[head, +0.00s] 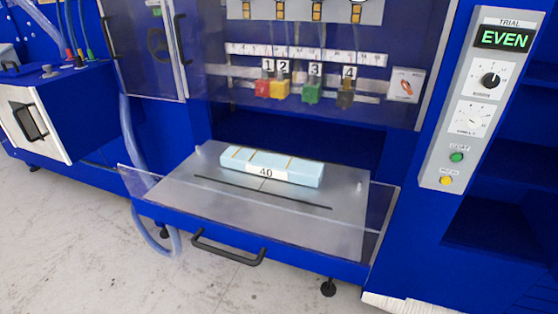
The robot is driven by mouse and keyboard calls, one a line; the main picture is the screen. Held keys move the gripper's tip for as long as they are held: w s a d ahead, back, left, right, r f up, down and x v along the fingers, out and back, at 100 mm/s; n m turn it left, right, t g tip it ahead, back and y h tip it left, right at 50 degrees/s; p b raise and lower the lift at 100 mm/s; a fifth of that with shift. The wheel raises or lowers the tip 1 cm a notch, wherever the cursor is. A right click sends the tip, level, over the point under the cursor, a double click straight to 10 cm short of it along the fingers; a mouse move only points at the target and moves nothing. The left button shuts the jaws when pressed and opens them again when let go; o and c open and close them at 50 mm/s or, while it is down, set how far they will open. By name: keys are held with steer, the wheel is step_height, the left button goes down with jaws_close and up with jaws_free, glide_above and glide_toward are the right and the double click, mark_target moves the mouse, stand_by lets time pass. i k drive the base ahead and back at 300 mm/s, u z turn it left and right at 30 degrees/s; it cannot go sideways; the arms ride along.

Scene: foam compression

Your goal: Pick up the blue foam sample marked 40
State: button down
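The blue foam sample (300,172) is a long, light-blue block with a white label reading 40 on its front face and thin yellowish lines across its top. It lies flat on the grey metal surface of the pulled-out drawer (215,207), towards the back and slightly angled. A dark slot runs across the drawer surface in front of it. My gripper is not in view, and nothing touches the sample from above.
Clear side panels (380,215) stand along the drawer's sides. A black handle (228,252) is on its front. Above hang several numbered coloured blocks (312,92) behind a clear panel. The control panel (475,110) at right reads EVEN. Open floor lies at lower left.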

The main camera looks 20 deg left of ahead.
mark_target(289, 169)
steer(key=k, duration=0.5)
steer(key=u, duration=0.25)
steer(key=i, duration=0.95)
steer(key=u, duration=0.4)
